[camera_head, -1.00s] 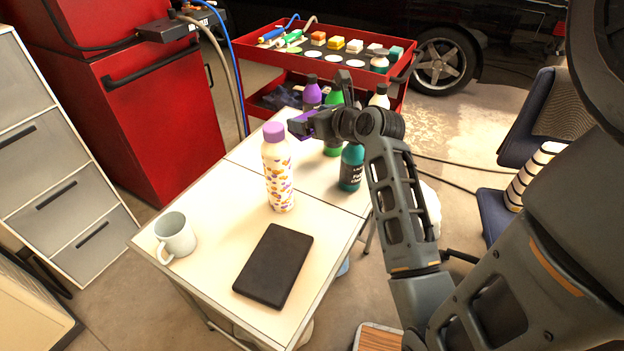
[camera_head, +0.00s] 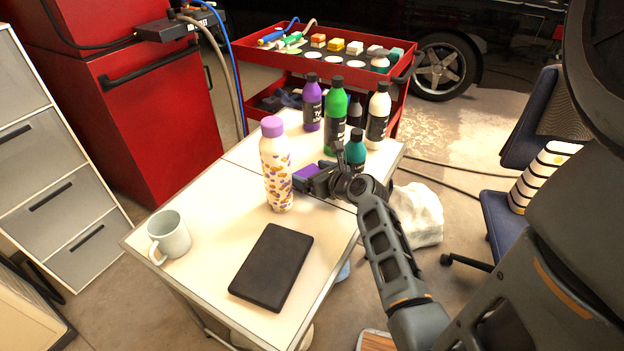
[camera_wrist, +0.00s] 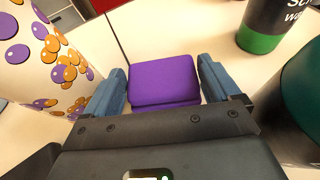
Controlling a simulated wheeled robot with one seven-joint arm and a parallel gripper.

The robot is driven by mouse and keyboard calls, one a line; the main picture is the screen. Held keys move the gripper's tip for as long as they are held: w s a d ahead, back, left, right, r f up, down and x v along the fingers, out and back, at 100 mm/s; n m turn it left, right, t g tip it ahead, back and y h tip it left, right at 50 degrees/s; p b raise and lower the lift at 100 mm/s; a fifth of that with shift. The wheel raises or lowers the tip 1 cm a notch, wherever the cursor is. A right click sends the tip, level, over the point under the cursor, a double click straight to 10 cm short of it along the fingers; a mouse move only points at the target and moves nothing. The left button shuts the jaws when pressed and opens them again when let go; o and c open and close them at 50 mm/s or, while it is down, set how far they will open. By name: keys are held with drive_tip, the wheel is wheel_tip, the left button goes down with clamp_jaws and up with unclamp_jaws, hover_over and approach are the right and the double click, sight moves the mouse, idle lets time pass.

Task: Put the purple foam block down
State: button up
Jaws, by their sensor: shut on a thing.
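The purple foam block (camera_wrist: 165,82) sits between the two blue fingers of my gripper (camera_wrist: 163,88) in the wrist view. In the head view the block (camera_head: 308,171) shows as a small purple patch at the tip of my gripper (camera_head: 303,180). The gripper is shut on the block, low over the cream folding table (camera_head: 215,215). I cannot tell whether the block touches the table top. The block is just right of the spotted bottle with the purple cap (camera_head: 276,165). Part of the block is hidden by the gripper.
A teal bottle (camera_head: 355,149), a green bottle (camera_head: 335,118), a white bottle (camera_head: 378,115) and a purple bottle (camera_head: 312,103) stand behind the gripper. A grey mug (camera_head: 170,238) and a black tablet (camera_head: 272,267) lie nearer. Bare table shows between mug and spotted bottle.

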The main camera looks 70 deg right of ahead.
drive_tip(key=shift+f, duration=0.65)
drive_tip(key=shift+f, duration=0.15)
drive_tip(key=o, duration=0.8)
drive_tip(key=shift+c, duration=0.2)
